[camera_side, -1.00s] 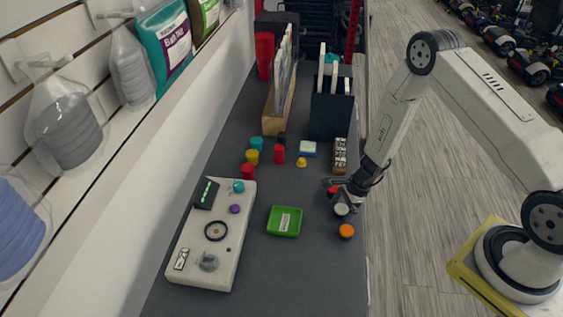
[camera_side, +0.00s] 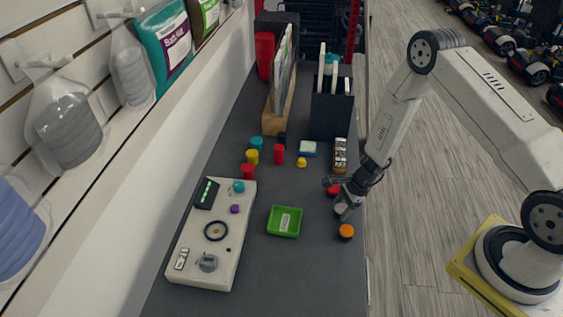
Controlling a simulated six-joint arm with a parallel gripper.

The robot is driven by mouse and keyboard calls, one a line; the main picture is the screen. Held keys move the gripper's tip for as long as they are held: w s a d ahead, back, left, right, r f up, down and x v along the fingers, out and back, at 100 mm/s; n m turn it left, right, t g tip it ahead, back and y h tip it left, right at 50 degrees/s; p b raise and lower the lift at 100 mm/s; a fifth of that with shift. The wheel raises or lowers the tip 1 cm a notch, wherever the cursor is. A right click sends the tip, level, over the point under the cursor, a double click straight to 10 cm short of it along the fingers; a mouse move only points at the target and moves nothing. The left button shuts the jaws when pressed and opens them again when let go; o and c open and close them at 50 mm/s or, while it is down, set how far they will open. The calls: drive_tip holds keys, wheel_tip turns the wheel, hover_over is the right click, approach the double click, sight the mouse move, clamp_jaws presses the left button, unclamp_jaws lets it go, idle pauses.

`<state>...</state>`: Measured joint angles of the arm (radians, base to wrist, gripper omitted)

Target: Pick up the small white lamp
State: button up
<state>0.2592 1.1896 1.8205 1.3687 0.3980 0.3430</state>
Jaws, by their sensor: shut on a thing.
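The exact finger contact is too small to see.
A green tray (camera_side: 273,219) and a white panel (camera_side: 190,258) are to the left. A dark organiser box (camera_side: 331,118) stands behind. The front of the table is clear.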

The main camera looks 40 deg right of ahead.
drive_tip(key=shift+r, duration=1.2)
drive_tip(key=s+a+r, duration=0.1)
drive_tip(key=s+r, duration=0.9)
drive_tip(key=s, duration=0.4)
drive_tip(key=shift+r, duration=0.2)
drive_tip(key=shift+w, duration=0.15)
